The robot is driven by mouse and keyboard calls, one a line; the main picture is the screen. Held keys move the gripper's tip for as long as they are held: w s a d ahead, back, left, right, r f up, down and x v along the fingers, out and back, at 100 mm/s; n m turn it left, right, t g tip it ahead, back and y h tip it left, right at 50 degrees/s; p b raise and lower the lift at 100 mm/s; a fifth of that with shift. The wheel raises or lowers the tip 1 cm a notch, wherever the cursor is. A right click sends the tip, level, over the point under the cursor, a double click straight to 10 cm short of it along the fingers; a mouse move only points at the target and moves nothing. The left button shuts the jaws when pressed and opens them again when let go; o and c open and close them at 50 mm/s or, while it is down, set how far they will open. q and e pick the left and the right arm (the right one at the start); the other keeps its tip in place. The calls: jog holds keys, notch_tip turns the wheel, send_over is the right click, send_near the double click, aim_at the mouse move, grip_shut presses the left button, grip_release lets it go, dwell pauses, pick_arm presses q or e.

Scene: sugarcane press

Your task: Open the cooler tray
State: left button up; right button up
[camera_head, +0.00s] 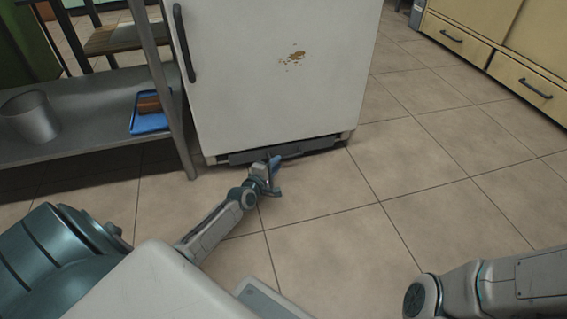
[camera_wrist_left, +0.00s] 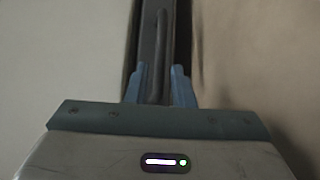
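The cooler (camera_head: 270,75) is a white box with a rust patch and a black side handle. The dark grey cooler tray (camera_head: 240,157) is a low strip under its door and looks closed. My left gripper (camera_head: 272,172) is low at the front of the tray, near its middle. In the left wrist view the two blue fingers (camera_wrist_left: 159,88) stand apart, with the tray's dark bar handle (camera_wrist_left: 160,55) lined up between their tips. A gap shows beside the handle; whether it touches a finger I cannot tell. My right gripper is out of view.
A metal shelf rack (camera_head: 85,105) stands left of the cooler, holding a metal pot (camera_head: 30,117) and a blue tray (camera_head: 150,122) with brown pieces. Yellow drawers (camera_head: 480,45) stand at the upper right. The tiled floor (camera_head: 420,175) before and right of the cooler is clear.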

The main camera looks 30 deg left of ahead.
aim_at(283, 158)
pick_arm(q)
jog(key=w+b, duration=0.1)
jog(key=w, duration=0.1)
jog(key=w+f+b, duration=0.1)
jog(key=w, duration=0.1)
jog(key=shift+a, duration=0.15)
jog(key=shift+w, duration=0.55)
jog(key=shift+r, duration=0.1)
grip_shut()
